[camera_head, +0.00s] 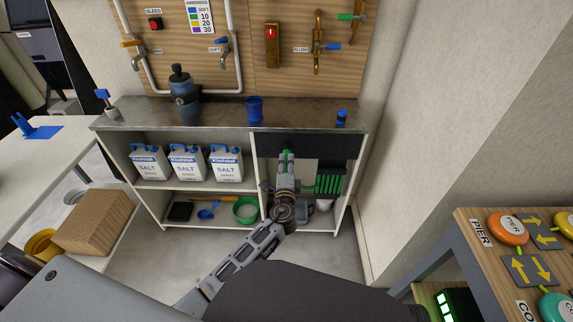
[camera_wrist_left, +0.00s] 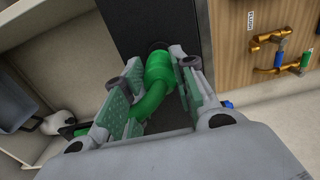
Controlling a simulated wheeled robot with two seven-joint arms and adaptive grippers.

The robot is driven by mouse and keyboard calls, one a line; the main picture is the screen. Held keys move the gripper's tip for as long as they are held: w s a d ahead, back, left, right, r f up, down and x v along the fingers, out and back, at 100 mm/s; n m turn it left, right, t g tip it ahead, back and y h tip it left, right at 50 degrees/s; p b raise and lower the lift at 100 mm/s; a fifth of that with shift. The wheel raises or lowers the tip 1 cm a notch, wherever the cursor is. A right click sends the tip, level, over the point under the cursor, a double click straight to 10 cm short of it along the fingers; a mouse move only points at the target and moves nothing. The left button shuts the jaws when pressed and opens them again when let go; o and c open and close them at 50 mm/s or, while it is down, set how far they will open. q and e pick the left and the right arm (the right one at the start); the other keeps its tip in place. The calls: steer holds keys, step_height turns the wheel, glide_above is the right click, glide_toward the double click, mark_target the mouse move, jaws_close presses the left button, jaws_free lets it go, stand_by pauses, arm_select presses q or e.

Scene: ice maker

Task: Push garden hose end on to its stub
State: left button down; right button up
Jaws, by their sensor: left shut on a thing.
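The green garden hose end (camera_head: 286,155) is at the front of the dark panel (camera_head: 330,146) under the steel counter. In the left wrist view the hose end (camera_wrist_left: 158,68) is a thick green collar, with the hose bending back toward the lower left. My left gripper (camera_head: 286,168) is shut on it, one finger on each side, and it also shows in the left wrist view (camera_wrist_left: 158,82). The collar's far end meets or nearly meets a dark round part on the panel. The stub is mostly hidden, and I cannot tell whether the collar is seated on it. My right gripper is out of view.
Green hose coils (camera_head: 330,183) hang in the cabinet's right bay. White salt jugs (camera_head: 187,164) fill the left shelf, above a green bowl (camera_head: 246,209). A blue cup (camera_head: 255,109) stands on the counter. A button console (camera_head: 520,250) is at the right.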

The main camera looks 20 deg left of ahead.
arm_select(q)
steer(key=shift+b+x, duration=0.45)
steer(key=shift+x, duration=1)
stand_by(1.0)
steer(key=c, duration=1.1)
jaws_free()
steer(key=shift+s, duration=0.15)
steer(key=shift+v, duration=3.6)
steer(key=shift+f, duration=0.1)
